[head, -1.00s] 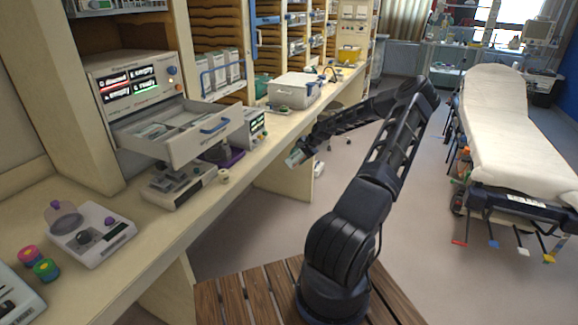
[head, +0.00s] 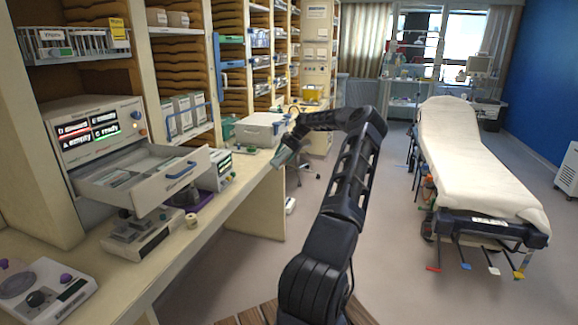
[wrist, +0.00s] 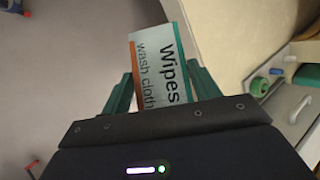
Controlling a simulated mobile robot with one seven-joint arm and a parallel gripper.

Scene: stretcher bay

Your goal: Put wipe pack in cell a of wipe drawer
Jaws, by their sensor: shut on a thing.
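My gripper (wrist: 160,85) is shut on the wipe pack (wrist: 152,55), a white packet with a green edge, an orange stripe and the words "Wipes" and "wash cloth". In the head view the pack (head: 284,156) hangs tilted from my gripper (head: 291,145), in the air by the counter's front edge and right of the drawer. The wipe drawer (head: 184,187) is pulled out of the cabinet, with a blue handle on its front. The cabinet display (head: 88,130) shows "A empty" and "C ready".
A small device (head: 140,238) stands on the counter below the drawer, with a roll (head: 191,219) next to it. A screened device (head: 217,172) stands just right of the drawer. A lidded white box (head: 258,130) is farther back. A stretcher (head: 465,165) is at the right; open floor lies between.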

